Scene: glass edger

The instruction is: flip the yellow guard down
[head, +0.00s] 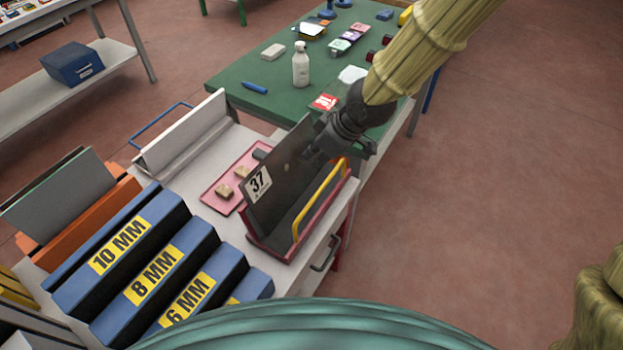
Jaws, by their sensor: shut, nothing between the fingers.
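The yellow guard (318,203) is a bent yellow bar along the right side of a dark unit with a red base (268,240). It stands above the base edge, and its far end passes close below my gripper. A dark upright panel (290,170) with a white "37" label rises on the unit's left side. My gripper (318,156) is shut and empty, just right of the panel's upper part and above the guard's far end. I cannot tell whether it touches the panel or guard.
A pink tray (211,200) with small tan blocks lies left of the unit. Blue stepped racks (190,250) marked in MM stand in front left. A green table (250,100) with a white bottle (300,64) is behind. The floor at right (500,180) is clear.

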